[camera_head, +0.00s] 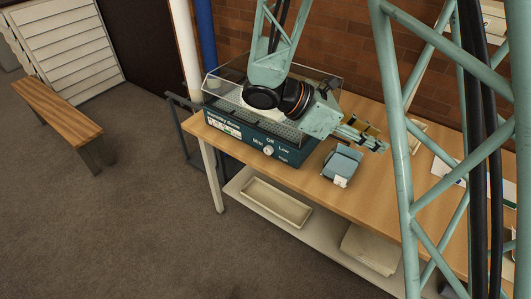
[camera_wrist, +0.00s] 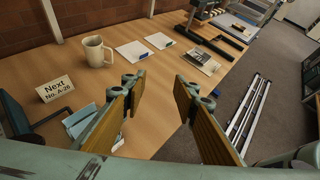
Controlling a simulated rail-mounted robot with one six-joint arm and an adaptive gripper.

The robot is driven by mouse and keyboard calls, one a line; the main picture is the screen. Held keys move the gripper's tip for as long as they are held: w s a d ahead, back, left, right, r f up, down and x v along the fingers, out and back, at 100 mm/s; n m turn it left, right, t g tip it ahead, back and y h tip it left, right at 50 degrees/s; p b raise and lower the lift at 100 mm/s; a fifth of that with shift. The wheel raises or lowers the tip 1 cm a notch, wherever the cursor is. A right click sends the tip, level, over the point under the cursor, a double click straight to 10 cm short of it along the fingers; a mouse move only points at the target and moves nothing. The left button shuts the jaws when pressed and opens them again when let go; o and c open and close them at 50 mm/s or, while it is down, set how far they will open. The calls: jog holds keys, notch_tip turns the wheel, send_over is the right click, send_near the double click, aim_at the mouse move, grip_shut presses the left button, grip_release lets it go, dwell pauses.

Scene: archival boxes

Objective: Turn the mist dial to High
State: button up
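The mist dial (camera_head: 267,150) is a small white knob on the dark teal front of the humidity dome unit (camera_head: 225,118), with the labels Mist, Off, Low and High around it. Where its pointer stands is too small to tell. The clear dome sits on top, partly hidden behind my arm. My gripper (camera_head: 368,138) is to the right of the unit, over the table and apart from the dial, pointing right. In the wrist view my gripper (camera_wrist: 157,88) shows two wood-faced fingers spread apart with nothing between them. The dial does not show in the wrist view.
A blue box (camera_head: 343,163) stands on the wooden table (camera_wrist: 160,68) right of the unit. A mug (camera_wrist: 96,51), a "Next No. A-25" sign (camera_wrist: 55,88) and papers (camera_wrist: 133,50) lie further along. A bench (camera_head: 58,110) stands left; floor before the table is clear.

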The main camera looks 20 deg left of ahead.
jog(key=w+a+f+n+t+p, duration=0.25)
jog(key=a+f+n, duration=0.2)
jog(key=a, duration=0.45)
jog(key=n+t+y+p, duration=0.4)
jog(key=n+t+y, duration=0.2)
jog(key=n+t, duration=0.65)
send_near(267, 152)
jog(key=s+a+r+n+g, duration=0.1)
jog(key=s+a+n, duration=0.1)
jog(key=s, duration=0.3)
jog(key=shift+w+a, duration=0.1)
jog(key=shift+a, duration=0.1)
jog(key=shift+w, duration=0.1)
jog(key=shift+d+f+x, duration=0.1)
jog(key=shift+x, duration=3.3)
jog(key=shift+d+f+x, duration=0.1)
jog(key=shift+d+x, duration=0.05)
jog(key=shift+x, duration=3.25)
